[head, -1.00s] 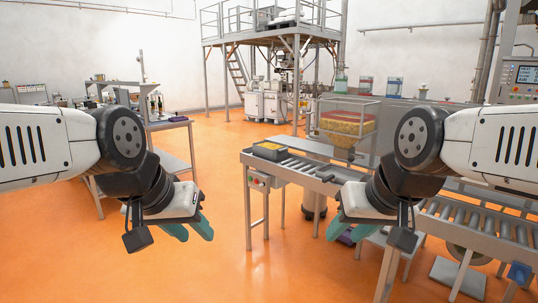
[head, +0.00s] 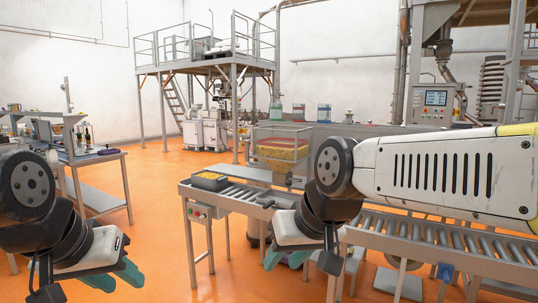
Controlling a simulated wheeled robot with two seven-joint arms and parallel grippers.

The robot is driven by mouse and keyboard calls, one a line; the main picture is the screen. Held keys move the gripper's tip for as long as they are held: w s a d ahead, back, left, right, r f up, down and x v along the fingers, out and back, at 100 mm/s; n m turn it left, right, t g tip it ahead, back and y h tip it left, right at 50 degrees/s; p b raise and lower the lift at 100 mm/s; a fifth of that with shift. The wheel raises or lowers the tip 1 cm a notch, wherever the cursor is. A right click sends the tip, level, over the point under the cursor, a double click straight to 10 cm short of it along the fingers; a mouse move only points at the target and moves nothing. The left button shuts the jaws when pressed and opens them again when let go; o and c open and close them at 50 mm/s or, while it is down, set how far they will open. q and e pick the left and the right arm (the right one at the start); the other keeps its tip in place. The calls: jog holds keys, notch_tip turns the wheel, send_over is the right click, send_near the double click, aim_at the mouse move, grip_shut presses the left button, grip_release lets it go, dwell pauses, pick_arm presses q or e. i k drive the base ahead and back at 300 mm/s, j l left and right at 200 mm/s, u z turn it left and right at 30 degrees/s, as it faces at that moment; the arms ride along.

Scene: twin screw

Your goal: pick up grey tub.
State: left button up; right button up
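A small grey tub (head: 210,181) with yellow contents sits on the left end of a roller conveyor in the head view. My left gripper (head: 116,277) is at the lower left, in front of the tub and to its left, well apart from it. Its teal fingers are spread and nothing shows between them. My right gripper (head: 284,257) is right of the tub and lower in the picture, also apart from it. Its teal fingers look spread and empty, partly hidden by the wrist.
The roller conveyor (head: 430,240) runs from the tub to the right, partly behind my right arm. A dark grey block (head: 266,202) is on its near edge. A workbench (head: 95,157) with bottles stands at left. Orange floor (head: 155,205) is open between bench and conveyor.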

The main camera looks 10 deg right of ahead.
aim_at(211, 180)
jog(key=i+u, duration=0.15)
jog(key=u, duration=0.25)
jog(key=i+l+u, duration=0.15)
jog(key=u, duration=0.25)
jog(key=i+l+u, duration=0.15)
jog(key=u, duration=0.25)
jog(key=i+l+u, duration=0.1)
jog(key=l, duration=0.25)
jog(key=i+l+u, duration=0.1)
jog(key=i+l, duration=0.35)
jog(key=l, duration=0.3)
jog(key=i+l+u, duration=0.15)
jog(key=l, duration=0.2)
jog(key=i+l+u, duration=0.1)
jog(key=l, duration=0.3)
jog(key=i+l+u, duration=0.1)
jog(key=l, duration=0.3)
jog(key=i+l, duration=0.15)
jog(key=l, duration=0.2)
jog(key=i+l, duration=0.15)
jog(key=l, duration=0.2)
